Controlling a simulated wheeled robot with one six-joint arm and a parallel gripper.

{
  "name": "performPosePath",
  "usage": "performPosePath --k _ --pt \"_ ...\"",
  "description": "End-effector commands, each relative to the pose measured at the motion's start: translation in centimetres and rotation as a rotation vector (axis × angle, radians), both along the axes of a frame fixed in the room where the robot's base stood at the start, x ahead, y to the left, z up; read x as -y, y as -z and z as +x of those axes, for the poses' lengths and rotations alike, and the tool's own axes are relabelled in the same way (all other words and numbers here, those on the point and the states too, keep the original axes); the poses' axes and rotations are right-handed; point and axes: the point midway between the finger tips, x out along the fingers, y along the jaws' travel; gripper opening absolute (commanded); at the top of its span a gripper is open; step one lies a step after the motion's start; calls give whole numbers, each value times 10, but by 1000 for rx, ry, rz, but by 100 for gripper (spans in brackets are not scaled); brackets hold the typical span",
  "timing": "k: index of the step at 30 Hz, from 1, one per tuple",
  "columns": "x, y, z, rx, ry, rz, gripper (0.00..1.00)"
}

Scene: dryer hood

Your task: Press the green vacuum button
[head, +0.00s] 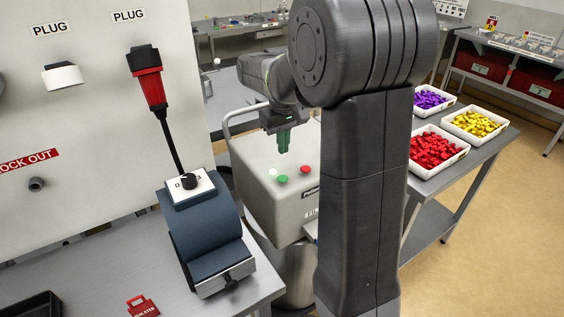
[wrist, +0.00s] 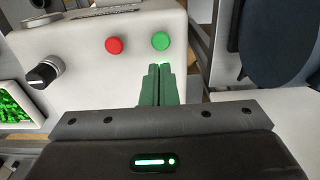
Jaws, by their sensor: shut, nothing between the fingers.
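The green button (head: 283,180) is on the pale top of a box-shaped machine (head: 262,200). It also shows in the wrist view (wrist: 161,41), just beyond my fingertips. A red button (head: 305,169) sits to its right in the head view and to its left in the wrist view (wrist: 114,45). A small whitish button or lamp (head: 272,172) is beside the green one. My gripper (head: 283,151) is shut and empty, its green fingers pointing down above the buttons, apart from them.
A black knob (wrist: 45,72) is on the machine. Trays of red (head: 436,150), yellow (head: 474,123) and purple pieces (head: 430,99) sit on a table at right. Open floor lies beyond.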

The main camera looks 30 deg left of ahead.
Motion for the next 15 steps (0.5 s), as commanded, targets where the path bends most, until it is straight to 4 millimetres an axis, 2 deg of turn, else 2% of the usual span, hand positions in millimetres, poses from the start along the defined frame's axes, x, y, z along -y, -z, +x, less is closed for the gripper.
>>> performPosePath --k 3,6,15 --pt "0 -20 0 2 0 2 0" --pt "0 -32 0 2 0 2 0" --pt "0 -41 0 1 0 0 0"
